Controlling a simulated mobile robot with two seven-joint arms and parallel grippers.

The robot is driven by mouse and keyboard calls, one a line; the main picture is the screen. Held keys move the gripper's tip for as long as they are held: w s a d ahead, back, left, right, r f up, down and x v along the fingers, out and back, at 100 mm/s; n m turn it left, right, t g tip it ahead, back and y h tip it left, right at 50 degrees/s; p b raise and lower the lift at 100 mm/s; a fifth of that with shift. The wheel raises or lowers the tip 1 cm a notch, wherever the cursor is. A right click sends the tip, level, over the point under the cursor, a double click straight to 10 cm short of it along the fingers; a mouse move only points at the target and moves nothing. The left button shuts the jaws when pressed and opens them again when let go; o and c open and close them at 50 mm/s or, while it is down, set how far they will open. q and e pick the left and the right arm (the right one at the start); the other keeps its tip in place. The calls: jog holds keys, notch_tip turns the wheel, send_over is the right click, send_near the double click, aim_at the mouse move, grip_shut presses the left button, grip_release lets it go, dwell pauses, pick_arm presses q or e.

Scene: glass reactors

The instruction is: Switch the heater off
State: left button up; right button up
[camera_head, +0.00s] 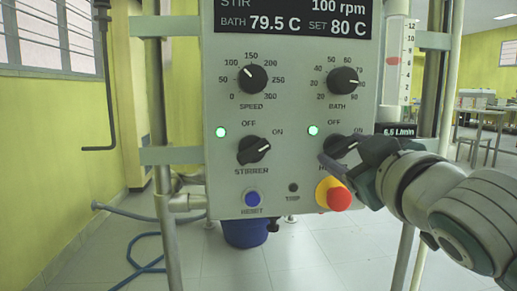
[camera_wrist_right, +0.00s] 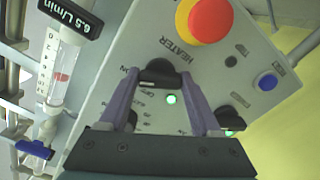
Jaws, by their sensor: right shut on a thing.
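The heater knob (camera_head: 341,145) is a black rotary switch at the lower right of the grey control panel (camera_head: 228,178), between OFF and ON marks. The green lamp (camera_head: 313,130) beside it is lit. My right gripper (camera_head: 345,155) comes in from the right and is shut on the knob, hiding part of it and its label. In the right wrist view, the purple-grey fingers reach to both sides of the heater knob (camera_wrist_right: 160,73); the lit green lamp (camera_wrist_right: 171,99) shows between them. My left gripper is not in view.
A red emergency button (camera_head: 338,197) on a yellow base sits just below my right gripper. The stirrer knob (camera_head: 253,149), pointing to ON, is to the left. A flow tube (camera_head: 393,65) stands right of the panel. The display reads bath 79.5 C, set 80 C.

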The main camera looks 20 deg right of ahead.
jog(key=c, duration=0.6)
jog(key=shift+c, duration=0.2)
jog(key=shift+r+n+p, duration=0.1)
jog(key=shift+n+p, duration=1.15)
jog(key=shift+n, duration=0.15)
jog(key=n+p, duration=0.1)
jog(key=n, duration=0.1)
jog(key=shift+n, duration=0.4)
jog(key=n+p, duration=0.1)
jog(key=n, duration=0.2)
jog(key=shift+p, duration=0.4)
jog(key=shift+n+p, duration=0.4)
jog(key=shift+n, duration=1.2)
